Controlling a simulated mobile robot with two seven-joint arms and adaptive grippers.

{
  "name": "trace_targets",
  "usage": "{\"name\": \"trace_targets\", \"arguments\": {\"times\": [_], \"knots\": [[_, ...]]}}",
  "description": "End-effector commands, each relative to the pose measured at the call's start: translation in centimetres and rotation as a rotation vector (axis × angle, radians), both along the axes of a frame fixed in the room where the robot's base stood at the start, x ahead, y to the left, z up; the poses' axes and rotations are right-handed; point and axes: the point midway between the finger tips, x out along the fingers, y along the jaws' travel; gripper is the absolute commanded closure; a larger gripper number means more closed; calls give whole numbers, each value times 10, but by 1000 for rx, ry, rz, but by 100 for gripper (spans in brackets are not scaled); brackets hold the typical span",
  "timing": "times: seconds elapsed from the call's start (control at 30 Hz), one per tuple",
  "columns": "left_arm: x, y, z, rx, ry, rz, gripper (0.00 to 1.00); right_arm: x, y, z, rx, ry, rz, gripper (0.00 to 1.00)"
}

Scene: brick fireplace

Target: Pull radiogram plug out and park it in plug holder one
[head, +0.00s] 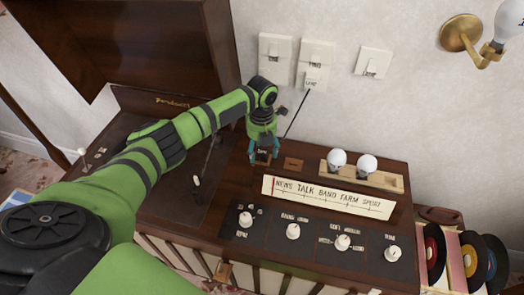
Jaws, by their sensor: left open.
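My left gripper (264,150) is open, pointing down at the back of the radiogram's wooden top (225,215). Its fingertips are around or just above a small dark wooden block with a pale label (262,158); I cannot tell whether they touch it. A second small brown block (293,163) sits just right of it. A white labelled plug (312,83) is at the lower part of the middle wall plate (316,52), and a dark cord runs down from it behind the gripper. The labels are too small to read surely, so I cannot tell which block is holder one. My right gripper is out of view.
Other wall plates are left (274,47) and right (372,62). Two white bulbs (337,159) stand in a wooden rack (392,183). A dial strip (328,196) and several knobs (293,231) lie in front. The raised lid (150,45) is at left; a brass lamp (462,33) is upper right.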

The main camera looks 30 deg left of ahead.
Motion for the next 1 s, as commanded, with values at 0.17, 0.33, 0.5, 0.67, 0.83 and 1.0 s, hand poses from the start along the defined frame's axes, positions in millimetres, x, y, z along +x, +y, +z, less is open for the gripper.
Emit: {"name": "trace_targets", "arguments": {"times": [0.17, 0.33, 0.5, 0.67, 0.83, 1.0], "knots": [[1, 0, 36, 0, -6, -1, 34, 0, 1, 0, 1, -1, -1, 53], [1, 0, 73, -1, -5, -1, 34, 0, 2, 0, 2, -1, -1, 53], [1, 0, 99, 0, -4, 0, 34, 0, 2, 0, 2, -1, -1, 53], [0, 0, 109, -1, -1, 0, 34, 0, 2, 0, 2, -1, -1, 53], [0, 0, 111, -1, 0, 0, 34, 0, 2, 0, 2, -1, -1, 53], [0, 0, 110, -1, 0, 0, 34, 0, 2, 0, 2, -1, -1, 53]]}}
